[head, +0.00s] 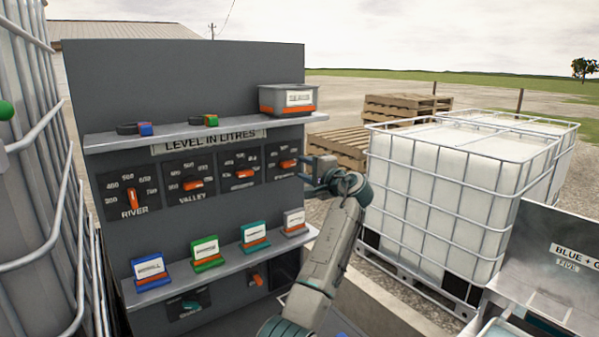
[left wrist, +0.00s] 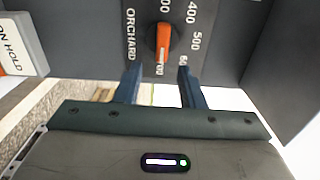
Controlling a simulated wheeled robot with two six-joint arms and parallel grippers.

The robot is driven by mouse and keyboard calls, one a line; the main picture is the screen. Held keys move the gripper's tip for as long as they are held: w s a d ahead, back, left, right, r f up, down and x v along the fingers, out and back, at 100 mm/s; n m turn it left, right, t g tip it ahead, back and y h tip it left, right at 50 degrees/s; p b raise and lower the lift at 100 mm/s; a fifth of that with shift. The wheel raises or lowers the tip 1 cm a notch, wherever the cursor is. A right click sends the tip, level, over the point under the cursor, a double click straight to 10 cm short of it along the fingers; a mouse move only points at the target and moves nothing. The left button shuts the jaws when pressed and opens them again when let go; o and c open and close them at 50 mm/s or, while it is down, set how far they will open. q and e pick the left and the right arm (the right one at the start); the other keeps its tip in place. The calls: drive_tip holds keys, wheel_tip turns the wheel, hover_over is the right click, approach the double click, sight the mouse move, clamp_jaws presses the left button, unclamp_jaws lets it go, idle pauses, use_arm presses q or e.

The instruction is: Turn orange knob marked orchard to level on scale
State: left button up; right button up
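The orange knob marked ORCHARD (left wrist: 163,45) sits on a dark dial plate in the left wrist view, with scale numbers 400, 500 and more around it. In the head view the knob (head: 288,163) is the rightmost of the upper row. My left gripper (head: 305,170) is just right of it, in front of the panel. In the left wrist view its two fingers (left wrist: 158,71) are apart and empty, short of the knob. My right gripper is out of view.
Other orange knobs, RIVER (head: 134,200), VALLEY (head: 193,185) and one more (head: 245,173), sit left. An upper shelf (head: 100,141) overhangs the dials; a lower shelf (head: 205,271) below holds several labelled holders. A caged white tank (head: 440,190) stands at right.

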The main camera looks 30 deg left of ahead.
use_arm(q)
drive_tip(key=b+v, duration=0.2)
drive_tip(key=v, duration=0.5)
drive_tip(key=shift+d, duration=0.45)
